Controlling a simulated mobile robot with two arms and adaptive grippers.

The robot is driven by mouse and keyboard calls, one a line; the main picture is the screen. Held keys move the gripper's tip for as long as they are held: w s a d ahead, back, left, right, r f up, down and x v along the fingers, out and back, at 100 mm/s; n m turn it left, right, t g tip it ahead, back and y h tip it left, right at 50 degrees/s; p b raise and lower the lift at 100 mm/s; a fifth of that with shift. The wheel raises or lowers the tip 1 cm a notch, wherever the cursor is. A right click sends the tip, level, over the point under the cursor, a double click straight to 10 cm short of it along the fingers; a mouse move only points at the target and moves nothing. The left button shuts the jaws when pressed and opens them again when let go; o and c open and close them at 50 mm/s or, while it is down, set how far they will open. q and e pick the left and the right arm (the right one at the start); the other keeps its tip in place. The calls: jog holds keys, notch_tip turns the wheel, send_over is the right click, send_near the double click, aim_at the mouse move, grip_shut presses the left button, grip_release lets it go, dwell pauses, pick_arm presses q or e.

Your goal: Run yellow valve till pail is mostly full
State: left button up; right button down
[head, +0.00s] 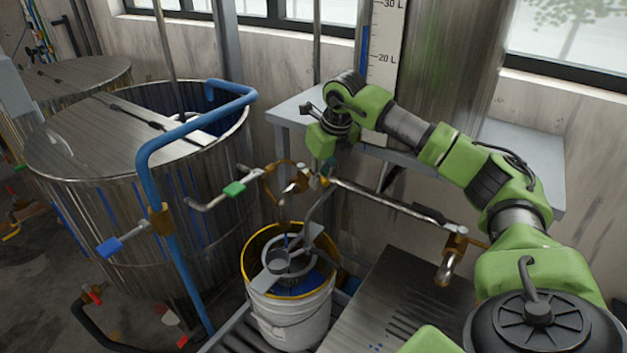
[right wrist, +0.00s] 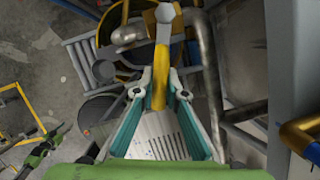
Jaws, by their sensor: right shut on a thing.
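My right gripper (head: 321,178) is at the pipework above the pail. In the right wrist view its teal-padded fingers (right wrist: 160,88) are shut on the yellow valve handle (right wrist: 161,62). In the head view the gripper mostly hides this handle; brass valve fittings (head: 285,178) show beside it. The white pail (head: 292,318) with a yellow rim stands upright below the spout. A grey ring-shaped fitting and cup sit across its mouth. Blue liquid (head: 316,282) shows inside below the rim, its exact level partly hidden. A thin blue streak shows above the cup. My left gripper is out of view.
A level scale (head: 385,55) with a blue column stands behind my arm. A large steel tank (head: 130,190) with a blue pipe (head: 165,240) is at left. Pipes with a green-handled valve (head: 234,188) and a blue-handled valve (head: 112,246) run nearby. A steel surface (head: 400,300) lies right of the pail.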

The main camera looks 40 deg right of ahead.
jog(key=shift+d, duration=0.2)
jog(key=shift+w+d+n+y+p, duration=0.1)
jog(key=shift+d+n+y+p, duration=0.2)
jog(key=shift+d+n, duration=0.55)
jog(key=shift+w+d+n+y+p, duration=0.1)
jog(key=shift+d+n+y+p, duration=0.3)
jog(key=shift+n, duration=0.75)
jog(key=c, duration=1.7)
grip_release()
notch_tip(320, 180, up, 7)
jog(key=p, duration=0.5)
jog(key=shift+s+p, duration=0.1)
jog(key=shift+p, duration=0.3)
